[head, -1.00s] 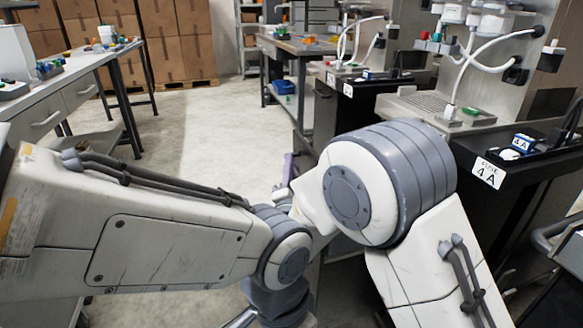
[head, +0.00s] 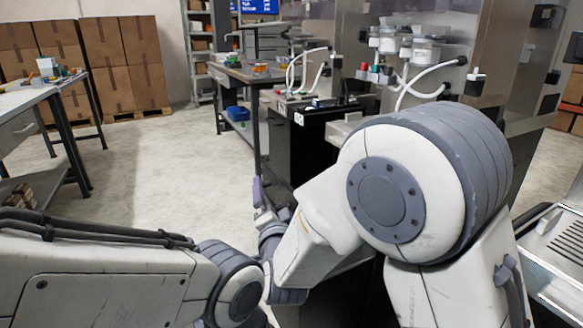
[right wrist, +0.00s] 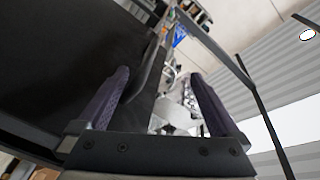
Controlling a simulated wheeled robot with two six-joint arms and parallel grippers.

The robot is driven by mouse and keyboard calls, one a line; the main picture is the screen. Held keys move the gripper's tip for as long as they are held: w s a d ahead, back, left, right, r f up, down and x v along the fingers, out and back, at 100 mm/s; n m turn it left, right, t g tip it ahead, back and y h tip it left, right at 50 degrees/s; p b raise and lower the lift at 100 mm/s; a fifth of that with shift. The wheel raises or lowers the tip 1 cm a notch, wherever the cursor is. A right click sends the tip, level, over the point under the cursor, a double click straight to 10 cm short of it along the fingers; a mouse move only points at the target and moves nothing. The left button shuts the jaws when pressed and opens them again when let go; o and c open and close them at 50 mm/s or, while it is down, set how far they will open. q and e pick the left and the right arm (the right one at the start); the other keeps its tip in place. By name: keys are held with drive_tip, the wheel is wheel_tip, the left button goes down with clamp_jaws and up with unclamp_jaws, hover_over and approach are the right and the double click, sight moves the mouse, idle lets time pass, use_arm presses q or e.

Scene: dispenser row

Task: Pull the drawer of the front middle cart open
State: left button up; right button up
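I cannot tell which unit is the front middle cart, and no drawer of it shows clearly. A dark cabinet (head: 308,150) with a small white label stands in the middle of the head view, beyond my right arm. My right gripper (head: 262,195) is low in the middle of the head view, its purple finger just visible beside the arm. In the right wrist view the right gripper (right wrist: 157,73) has its two fingers wide apart with nothing held between them. A large dark panel (right wrist: 70,55) fills the left of that view, close by. My left gripper is out of view; only its arm shows.
A dispenser with white hoses (head: 425,90) stands behind my right arm. A metal unit with a slotted top (head: 565,255) is at the right edge. A workbench (head: 30,98) is at left, stacked cartons (head: 120,60) behind. The floor between is clear.

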drive_tip(key=s+d+r+t, duration=0.1)
drive_tip(key=d+r+t, duration=0.1)
drive_tip(key=d+r, duration=0.3)
wheel_tip(320, 180, up, 4)
drive_tip(key=shift+s+f+m+h, duration=0.1)
drive_tip(key=shift+s+m+h, duration=0.2)
drive_tip(key=shift+s+m, duration=0.1)
drive_tip(key=shift+s+d+r+p, duration=0.2)
drive_tip(key=shift+d+p, duration=0.05)
drive_tip(key=shift+p, duration=0.05)
drive_tip(key=shift+s+d+r, duration=0.1)
drive_tip(key=shift+s+r, duration=0.1)
drive_tip(key=shift+c, duration=0.7)
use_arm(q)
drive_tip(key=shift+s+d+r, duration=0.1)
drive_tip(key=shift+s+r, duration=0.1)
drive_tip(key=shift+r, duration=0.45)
use_arm(e)
drive_tip(key=shift+f, duration=0.4)
